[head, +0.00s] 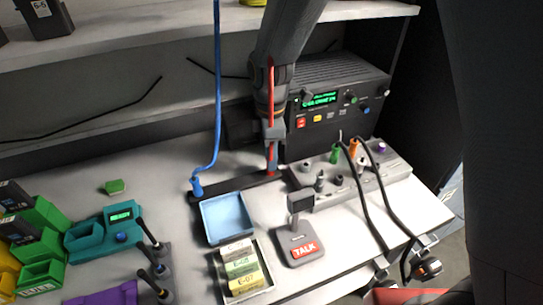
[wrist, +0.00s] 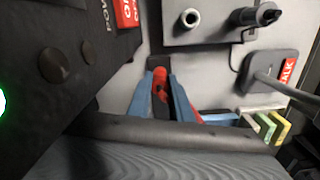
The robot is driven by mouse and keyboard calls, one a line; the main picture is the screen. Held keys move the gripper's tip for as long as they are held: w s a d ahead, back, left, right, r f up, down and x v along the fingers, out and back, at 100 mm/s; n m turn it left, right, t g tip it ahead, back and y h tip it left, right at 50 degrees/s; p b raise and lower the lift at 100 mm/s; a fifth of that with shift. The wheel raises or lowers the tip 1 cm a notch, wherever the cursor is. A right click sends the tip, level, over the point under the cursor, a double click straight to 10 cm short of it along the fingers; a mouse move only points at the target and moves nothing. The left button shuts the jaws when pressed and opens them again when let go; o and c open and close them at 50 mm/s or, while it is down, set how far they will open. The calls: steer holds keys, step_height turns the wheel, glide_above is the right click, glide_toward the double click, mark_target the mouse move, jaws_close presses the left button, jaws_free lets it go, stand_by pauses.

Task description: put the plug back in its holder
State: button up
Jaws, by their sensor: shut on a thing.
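My gripper (head: 272,133) points down in front of the radio unit and is shut on a red plug (head: 271,158). In the wrist view the red plug (wrist: 160,84) shows between the two blue-grey fingers (wrist: 160,95). A red cable (head: 270,80) runs up along my arm. The plug's lower end is at the right end of a dark holder strip (head: 238,188); I cannot tell whether it is seated or just above it. A blue plug (head: 196,186) with a blue cable stands upright at the strip's left end.
A grey socket panel (head: 335,185) with green and orange plugs and black cables lies to the right. The black radio (head: 340,100) stands behind. A blue tray (head: 227,217), a tray of labelled blocks (head: 242,270) and a TALK microphone (head: 298,245) are in front. Shelf above.

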steer(key=shift+f, duration=0.25)
steer(key=o, duration=0.9)
